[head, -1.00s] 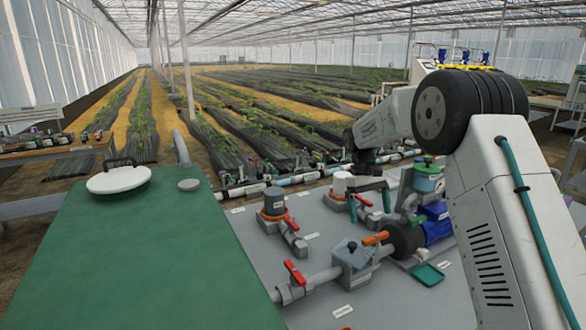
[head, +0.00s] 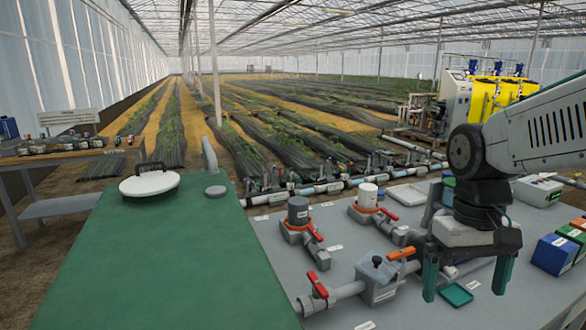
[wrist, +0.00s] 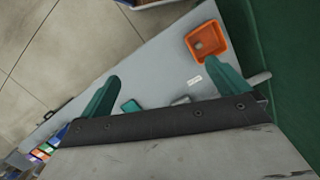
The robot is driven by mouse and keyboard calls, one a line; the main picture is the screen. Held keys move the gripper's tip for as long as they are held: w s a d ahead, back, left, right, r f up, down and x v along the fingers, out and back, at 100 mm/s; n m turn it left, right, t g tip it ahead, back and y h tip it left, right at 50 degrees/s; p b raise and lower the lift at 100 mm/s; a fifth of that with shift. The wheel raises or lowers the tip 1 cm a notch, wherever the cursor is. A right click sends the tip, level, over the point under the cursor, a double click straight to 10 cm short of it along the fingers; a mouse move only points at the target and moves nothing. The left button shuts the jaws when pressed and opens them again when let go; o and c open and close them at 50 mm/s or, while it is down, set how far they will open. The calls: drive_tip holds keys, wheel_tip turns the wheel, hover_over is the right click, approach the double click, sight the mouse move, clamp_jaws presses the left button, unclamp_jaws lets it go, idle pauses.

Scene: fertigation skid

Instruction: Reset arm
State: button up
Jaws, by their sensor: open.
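My gripper (head: 466,278) is open and empty, with its two green fingers spread and pointing down over the right part of the grey skid deck (head: 270,232). In the head view it hangs in front of the grey pipework, close to the small green tray (head: 455,294). In the wrist view both green fingers of my gripper (wrist: 160,85) show wide apart with nothing between them. An orange square tray (wrist: 207,42) lies past the right finger there, and the small green tray (wrist: 131,106) shows between the fingers.
Blue, green and red boxes (head: 554,254) sit at the right. Yellow tanks (head: 490,97) stand behind.

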drive_tip(key=s+t, duration=0.2)
drive_tip(key=s, duration=0.9)
drive_tip(key=shift+a+r+t, duration=0.2)
drive_tip(key=shift+r+t, duration=0.1)
drive_tip(key=shift+r, duration=0.05)
